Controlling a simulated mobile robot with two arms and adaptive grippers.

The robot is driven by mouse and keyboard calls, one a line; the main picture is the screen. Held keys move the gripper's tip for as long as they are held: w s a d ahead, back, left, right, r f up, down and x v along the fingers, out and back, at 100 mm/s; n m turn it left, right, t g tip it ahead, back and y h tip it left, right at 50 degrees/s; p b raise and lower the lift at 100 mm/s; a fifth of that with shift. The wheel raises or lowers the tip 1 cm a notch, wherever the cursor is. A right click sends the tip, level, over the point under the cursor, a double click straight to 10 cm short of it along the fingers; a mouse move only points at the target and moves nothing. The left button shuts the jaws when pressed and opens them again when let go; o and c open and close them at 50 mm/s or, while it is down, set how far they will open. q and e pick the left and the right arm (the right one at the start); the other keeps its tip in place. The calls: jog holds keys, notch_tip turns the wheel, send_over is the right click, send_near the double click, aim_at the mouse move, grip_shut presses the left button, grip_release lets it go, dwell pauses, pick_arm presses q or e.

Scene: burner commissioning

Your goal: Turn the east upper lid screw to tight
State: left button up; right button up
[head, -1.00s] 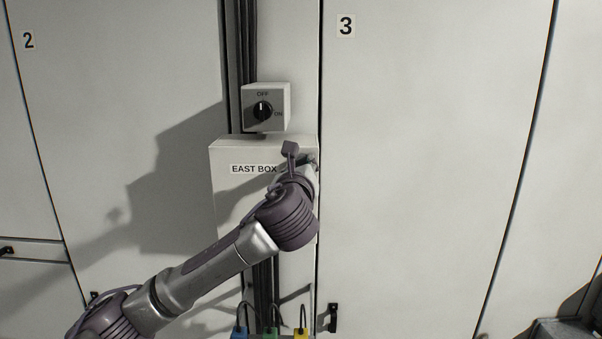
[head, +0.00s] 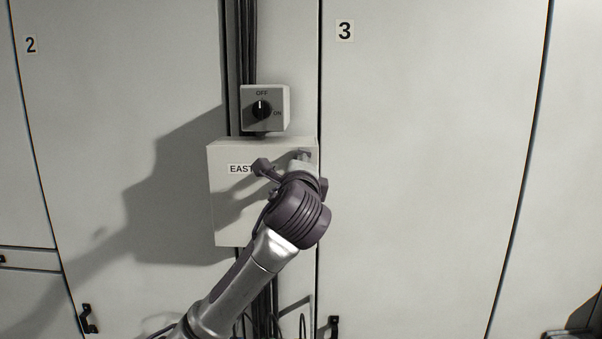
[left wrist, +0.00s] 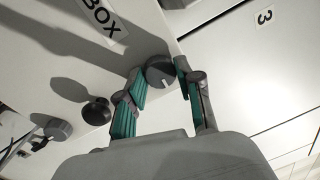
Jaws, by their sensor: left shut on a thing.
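The east box (head: 228,215) is a pale box on the wall, with its label partly covered by my left arm in the head view. The upper lid screw (left wrist: 159,71) is a round grey knob with a pale mark, near the "BOX" lettering in the left wrist view. My left gripper (left wrist: 161,80) has one finger on each side of this screw and is shut on it. In the head view the left gripper (head: 304,156) is at the box's upper right corner, and the screw is mostly hidden there. My right gripper is not in view.
A switch box (head: 265,108) with a black knob between OFF and ON markings sits just above. A dark round knob (left wrist: 97,111) and a grey knob (left wrist: 58,129) show further along in the left wrist view. Cabinet panel 3 (head: 430,170) to the right is bare.

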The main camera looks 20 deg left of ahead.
pick_arm(q)
jog(key=shift+d+f+n+g+y+b, duration=0.2)
jog(key=shift+n+b, duration=0.5)
jog(key=shift+n, duration=2.5)
jog(key=shift+a+r+n+g+y+b, duration=0.2)
jog(key=shift+n+b, duration=0.45)
jog(key=shift+n, duration=2.55)
jog(key=shift+d+f+n+g+y+b, duration=0.2)
jog(key=shift+n+b, duration=0.5)
jog(key=shift+n, duration=2.5)
jog(key=shift+r, duration=0.1)
jog(key=o, duration=1.2)
jog(key=shift+w, duration=0.1)
jog(key=shift+c, duration=0.2)
jog(key=shift+r, duration=0.1)
